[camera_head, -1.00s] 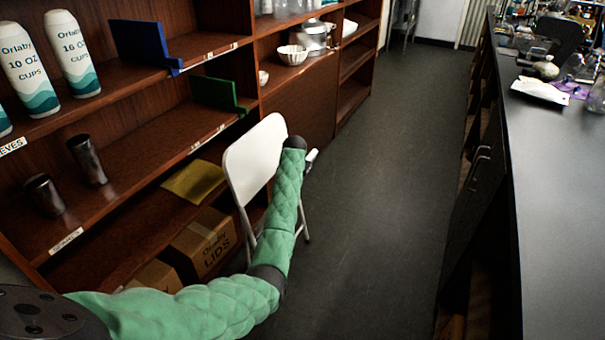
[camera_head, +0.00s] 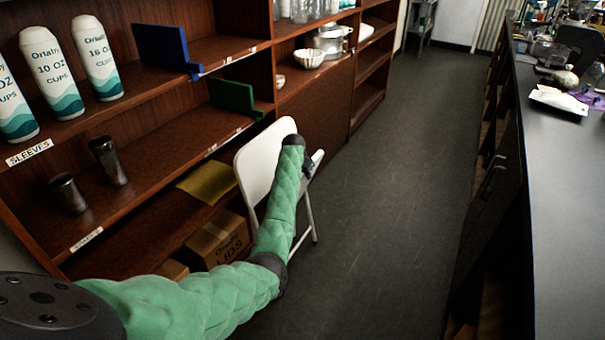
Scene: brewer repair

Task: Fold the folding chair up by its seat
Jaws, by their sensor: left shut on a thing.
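The white folding chair (camera_head: 257,165) stands on the floor against the wooden shelving, left of centre. Its backrest faces me and one grey metal leg shows at the lower right. My left arm, in a green quilted sleeve, reaches across the front of the chair and hides much of the seat and frame. My left gripper (camera_head: 316,160) is at the chair's right side, at about seat height. It is shut on the folding chair, seemingly at the seat edge; the arm hides most of the contact. My right gripper is not in view.
The shelving holds paper cups (camera_head: 50,70), metal tumblers (camera_head: 108,160), a blue bracket (camera_head: 166,50), a green bracket (camera_head: 234,97) and a cardboard box (camera_head: 215,240). A black counter (camera_head: 565,200) runs along the right. The dark floor (camera_head: 395,170) between is clear.

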